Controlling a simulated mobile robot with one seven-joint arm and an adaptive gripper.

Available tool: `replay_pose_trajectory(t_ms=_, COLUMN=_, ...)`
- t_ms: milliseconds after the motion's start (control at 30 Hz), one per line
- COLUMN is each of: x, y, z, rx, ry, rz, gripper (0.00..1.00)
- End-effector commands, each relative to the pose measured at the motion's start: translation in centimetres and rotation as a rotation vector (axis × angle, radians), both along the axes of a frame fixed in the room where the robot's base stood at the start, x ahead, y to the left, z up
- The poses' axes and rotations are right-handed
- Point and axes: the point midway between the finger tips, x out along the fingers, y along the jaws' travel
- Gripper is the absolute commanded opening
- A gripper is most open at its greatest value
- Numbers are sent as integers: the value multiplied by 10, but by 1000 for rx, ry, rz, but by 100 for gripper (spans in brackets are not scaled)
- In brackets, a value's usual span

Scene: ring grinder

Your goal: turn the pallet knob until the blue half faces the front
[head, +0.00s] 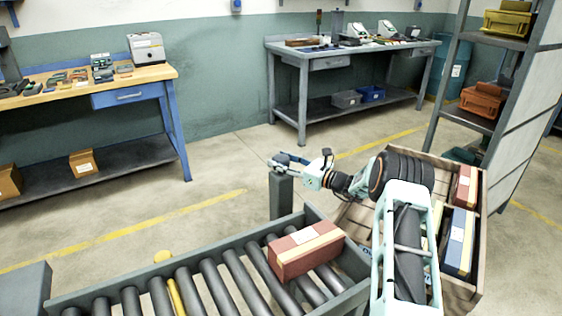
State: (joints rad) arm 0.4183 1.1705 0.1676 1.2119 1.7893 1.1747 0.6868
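A dark grey post (281,198) stands on the floor behind the roller conveyor. My gripper (284,162) reaches leftward to the top of this post, with its fingers at or just over it. Something small, dark and bluish shows at the post's top, but I cannot tell knob from fingers there. The knob's two halves, and which way a blue half faces, cannot be made out. The fingers are too small to show whether they are open, shut or touching the knob.
A roller conveyor (67,302) crosses the front, with a red and tan box (305,250) at its right end. A wooden crate (462,290) with several boxes stands at right, partly behind my arm. Workbenches (150,77) and a shelf rack (470,120) stand farther back. Floor left of the post is clear.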

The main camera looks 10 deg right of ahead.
Motion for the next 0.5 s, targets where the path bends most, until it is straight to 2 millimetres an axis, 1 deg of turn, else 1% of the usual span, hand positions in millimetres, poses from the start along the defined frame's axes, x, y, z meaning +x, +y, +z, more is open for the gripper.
replay_pose_trajectory(t_ms=33, x=0, y=0, z=0, rx=0, ry=0, rz=0, gripper=28)
replay_pose_trajectory(t_ms=100, x=0, y=0, z=0, rx=0, ry=0, rz=0, gripper=20)
replay_pose_trajectory(t_ms=133, x=0, y=0, z=0, rx=0, ry=0, rz=0, gripper=19)
replay_pose_trajectory(t_ms=333, x=1, y=-1, z=2, rx=6, ry=-3, rz=-41, gripper=19)
replay_pose_trajectory(t_ms=500, x=1, y=-1, z=3, rx=9, ry=-4, rz=-140, gripper=19)
